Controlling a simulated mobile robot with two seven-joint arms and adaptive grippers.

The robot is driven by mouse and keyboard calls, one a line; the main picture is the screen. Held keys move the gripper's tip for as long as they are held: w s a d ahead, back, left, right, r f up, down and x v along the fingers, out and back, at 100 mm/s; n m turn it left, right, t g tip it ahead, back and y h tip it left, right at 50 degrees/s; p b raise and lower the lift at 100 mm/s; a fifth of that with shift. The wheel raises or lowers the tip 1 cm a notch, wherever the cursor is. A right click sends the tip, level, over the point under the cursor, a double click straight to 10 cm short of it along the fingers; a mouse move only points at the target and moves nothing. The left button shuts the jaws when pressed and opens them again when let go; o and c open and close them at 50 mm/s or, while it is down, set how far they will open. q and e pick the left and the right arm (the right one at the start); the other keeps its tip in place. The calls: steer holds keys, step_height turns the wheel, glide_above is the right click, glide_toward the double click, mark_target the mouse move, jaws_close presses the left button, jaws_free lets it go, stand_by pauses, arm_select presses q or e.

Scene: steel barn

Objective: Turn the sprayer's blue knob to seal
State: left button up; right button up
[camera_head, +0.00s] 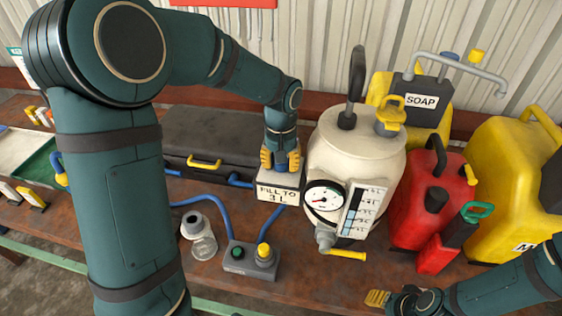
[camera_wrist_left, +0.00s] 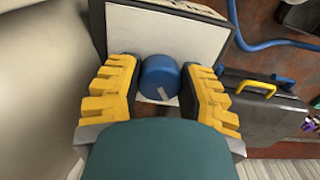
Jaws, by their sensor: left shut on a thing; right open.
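The sprayer (camera_head: 340,150) is a cream tank with a round gauge, a level scale and a yellow-handled tap at its front. The blue knob (camera_wrist_left: 160,78), with a pale mark on its end, sits between the yellow fingers of my left gripper (camera_wrist_left: 163,92) in the left wrist view. That gripper is shut on it. In the head view my left gripper (camera_head: 281,159) points down at the white "FILL TO 3L" box (camera_head: 279,190) beside the tank, and the knob is hidden there. My right gripper (camera_head: 390,299) is open and empty at the bottom, near the bench's front edge.
A red can (camera_head: 413,218) and yellow containers (camera_head: 510,180) crowd the tank's right. A dark case (camera_head: 210,140) lies behind, left of the box.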

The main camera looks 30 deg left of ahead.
arm_select(q)
steer(key=o, duration=1.2)
steer(key=shift+s+f, duration=0.1)
steer(key=shift+m, duration=0.3)
